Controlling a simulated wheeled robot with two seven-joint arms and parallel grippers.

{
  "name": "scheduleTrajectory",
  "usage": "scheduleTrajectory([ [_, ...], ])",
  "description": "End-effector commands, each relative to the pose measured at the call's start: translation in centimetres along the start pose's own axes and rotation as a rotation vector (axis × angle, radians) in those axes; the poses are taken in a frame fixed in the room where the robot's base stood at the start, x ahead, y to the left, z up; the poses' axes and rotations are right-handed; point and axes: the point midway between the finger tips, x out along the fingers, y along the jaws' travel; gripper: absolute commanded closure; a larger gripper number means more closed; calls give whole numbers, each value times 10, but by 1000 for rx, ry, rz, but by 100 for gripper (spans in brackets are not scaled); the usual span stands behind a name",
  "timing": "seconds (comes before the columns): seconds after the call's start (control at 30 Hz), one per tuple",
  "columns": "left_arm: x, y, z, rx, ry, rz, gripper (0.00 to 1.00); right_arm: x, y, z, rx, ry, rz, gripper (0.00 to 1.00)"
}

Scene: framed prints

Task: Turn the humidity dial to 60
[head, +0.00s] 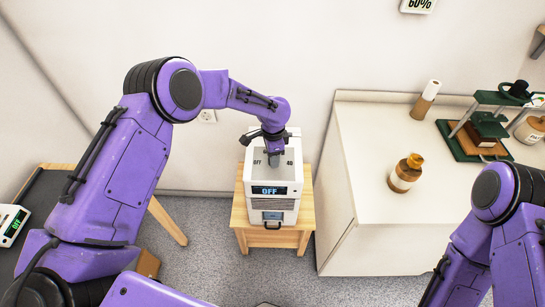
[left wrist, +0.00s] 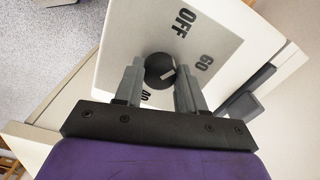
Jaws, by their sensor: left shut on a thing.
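The white humidifier (head: 272,205) stands on a small wooden stool, and its front display (head: 269,190) reads OFF. Its grey top panel (left wrist: 145,20) bears the marks OFF, 60 and 40 around a dark round dial (left wrist: 158,68). The dial has a white pointer line, seen between my fingers and tilted towards the side of the 60 mark. My left gripper (head: 274,158) reaches down onto the panel. In the left wrist view its two fingers (left wrist: 160,85) are shut on the dial, one on each side. My right arm shows at the right, but its gripper is out of view.
A wall sign (head: 418,4) reads 60%. The wooden stool (head: 305,215) stands left of a white cabinet (head: 365,200) holding a brown jar (head: 405,174), a brown cylinder (head: 425,101) and a green stand (head: 500,97). Another small display (head: 11,225) is at far left.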

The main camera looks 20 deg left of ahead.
Motion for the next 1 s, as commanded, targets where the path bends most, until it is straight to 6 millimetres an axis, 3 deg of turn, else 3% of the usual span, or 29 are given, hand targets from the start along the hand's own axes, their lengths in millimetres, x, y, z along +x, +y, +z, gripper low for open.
scheduleTrajectory([
  [0.5,4,4,-2,401,4,8,91,9,-1,4,0,0,0,59],
  [1.0,4,5,-2,527,4,11,91,11,-1,4,0,0,0,59],
])
